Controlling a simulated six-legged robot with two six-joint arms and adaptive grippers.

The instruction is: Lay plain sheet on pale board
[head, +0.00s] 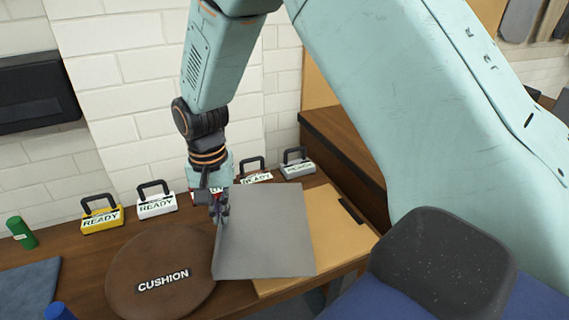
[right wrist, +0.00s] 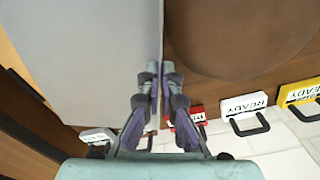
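The plain grey sheet (head: 265,235) is held at its left edge by my right gripper (head: 218,208). In the right wrist view, the gripper (right wrist: 158,85) has its fingers closed together on the edge of the sheet (right wrist: 85,60). The pale board (head: 338,238), tan with a dark strip near its right side, lies on the wooden bench. The sheet covers the board's left part from this view and reaches over to the cushion's right edge. I cannot tell whether the sheet touches the board. My left gripper is not in view.
A round brown cushion (head: 155,255) labelled CUSHION lies left of the sheet. Several handled READY blocks, including a yellow one (head: 101,217) and a white one (head: 156,203), line the wall. A green cylinder (head: 22,232) and a blue cloth (head: 28,288) are at far left.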

